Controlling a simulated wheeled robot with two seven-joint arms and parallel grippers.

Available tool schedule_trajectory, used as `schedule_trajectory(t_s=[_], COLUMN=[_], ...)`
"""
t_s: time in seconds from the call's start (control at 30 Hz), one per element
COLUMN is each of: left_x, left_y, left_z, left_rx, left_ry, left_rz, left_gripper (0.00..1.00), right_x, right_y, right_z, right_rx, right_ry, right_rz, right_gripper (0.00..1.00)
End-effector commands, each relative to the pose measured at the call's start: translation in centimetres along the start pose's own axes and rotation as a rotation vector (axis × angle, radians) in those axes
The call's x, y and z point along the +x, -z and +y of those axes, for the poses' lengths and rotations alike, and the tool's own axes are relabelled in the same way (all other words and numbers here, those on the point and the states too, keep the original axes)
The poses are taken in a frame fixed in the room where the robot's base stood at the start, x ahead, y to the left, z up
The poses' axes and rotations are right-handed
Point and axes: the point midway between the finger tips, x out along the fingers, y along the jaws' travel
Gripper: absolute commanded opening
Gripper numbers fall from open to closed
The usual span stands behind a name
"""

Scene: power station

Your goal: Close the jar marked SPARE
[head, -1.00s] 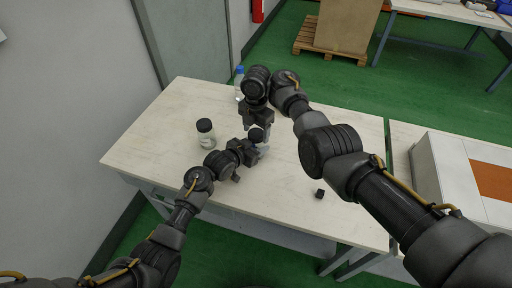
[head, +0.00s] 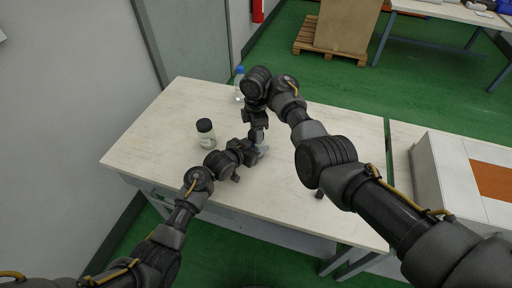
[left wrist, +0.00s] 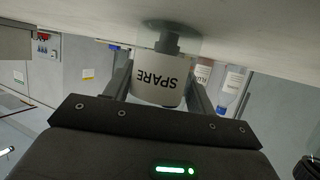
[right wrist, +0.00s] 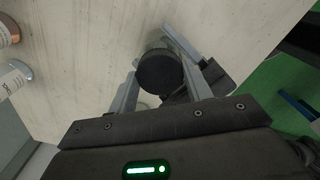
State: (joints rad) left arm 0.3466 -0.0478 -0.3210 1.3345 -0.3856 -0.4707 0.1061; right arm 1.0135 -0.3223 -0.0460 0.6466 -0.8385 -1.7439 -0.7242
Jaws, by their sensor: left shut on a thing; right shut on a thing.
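The jar marked SPARE (left wrist: 160,78) is clear with a white label, which reads upside down in the left wrist view. My left gripper (head: 252,152) is shut around its sides and keeps it at the table; something dark shows in the jar's clear part. My right gripper (head: 258,136) points down from above the jar, shut on a round black lid (right wrist: 160,72). In the right wrist view the lid covers most of the jar beneath, with my left gripper's fingers beside it. Whether the lid is seated on the rim is hidden.
Another jar with a black lid (head: 206,133) stands left on the table (head: 165,115). A blue-capped bottle (head: 239,82) stands at the back. A small dark block (head: 319,194) is partly hidden by my right arm. The table's right part is mostly clear.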

Motion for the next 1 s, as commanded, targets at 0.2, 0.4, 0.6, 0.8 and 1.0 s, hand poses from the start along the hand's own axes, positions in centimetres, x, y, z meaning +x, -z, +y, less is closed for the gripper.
schedule_trajectory(t_s=[0.2,0.4,0.6,0.8,1.0], left_x=[0.0,0.0,0.0,0.0,0.0], left_y=[0.1,0.1,0.1,0.1,0.1], left_z=[0.1,0.1,0.0,0.0,0.0], left_rx=[0.002,0.001,0.001,0.001,0.001], left_ry=[-0.002,-0.001,-0.001,-0.001,0.0], left_rz=[0.002,0.002,0.002,0.002,0.002], left_gripper=[0.0,0.0,0.0,0.0,0.0], right_x=[-0.1,0.0,0.0,-1.1,-4.3], right_y=[0.0,0.0,0.0,0.1,0.1], right_z=[0.0,0.0,0.0,0.1,0.1], right_rx=[0.125,0.123,0.121,0.121,0.121], right_ry=[-0.001,-0.001,-0.001,-0.003,-0.004], right_rz=[0.0,0.0,0.0,0.002,0.003], right_gripper=[0.22,0.74,0.75,0.75,0.75])
